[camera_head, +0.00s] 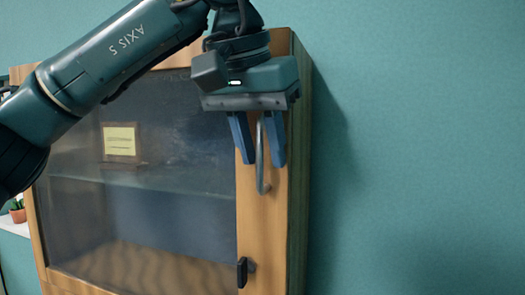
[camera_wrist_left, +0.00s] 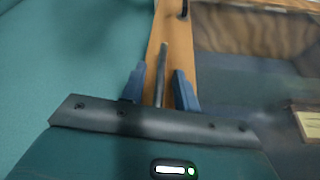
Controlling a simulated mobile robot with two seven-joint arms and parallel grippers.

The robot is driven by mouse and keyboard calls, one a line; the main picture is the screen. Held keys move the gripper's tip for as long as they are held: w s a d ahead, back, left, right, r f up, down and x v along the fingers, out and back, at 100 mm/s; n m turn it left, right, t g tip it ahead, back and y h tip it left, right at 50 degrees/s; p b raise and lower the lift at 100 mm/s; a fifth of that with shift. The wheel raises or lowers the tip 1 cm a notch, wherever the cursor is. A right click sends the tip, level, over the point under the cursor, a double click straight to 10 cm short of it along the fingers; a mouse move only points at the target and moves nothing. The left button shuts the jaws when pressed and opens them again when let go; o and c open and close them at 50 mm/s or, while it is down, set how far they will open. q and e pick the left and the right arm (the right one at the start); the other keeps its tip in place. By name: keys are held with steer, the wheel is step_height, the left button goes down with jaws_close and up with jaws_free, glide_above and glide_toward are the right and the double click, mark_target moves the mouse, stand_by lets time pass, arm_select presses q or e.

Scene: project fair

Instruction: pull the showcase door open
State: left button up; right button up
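The showcase (camera_head: 298,150) is a wooden cabinet on the wall with a glazed door (camera_head: 150,215), which looks shut. A grey upright bar handle (camera_head: 262,180) sits on the door's right wooden stile; it also shows in the left wrist view (camera_wrist_left: 162,65). My left gripper (camera_head: 262,162) is open, with its blue fingers pointing down on either side of the handle's upper part. In the left wrist view the fingers (camera_wrist_left: 159,86) stand apart with the handle between them and visible gaps at both sides. My right gripper is not in view.
A small dark latch or knob (camera_head: 242,272) is low on the door stile. A yellowish label (camera_head: 120,141) shows behind the glass. A potted plant (camera_head: 17,211) stands on a white ledge at far left. The teal wall right of the showcase is bare.

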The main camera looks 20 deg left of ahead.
arm_select(q)
steer(key=shift+w+f, duration=0.2)
steer(key=shift+f, duration=0.25)
jaws_close()
stand_by(0.4)
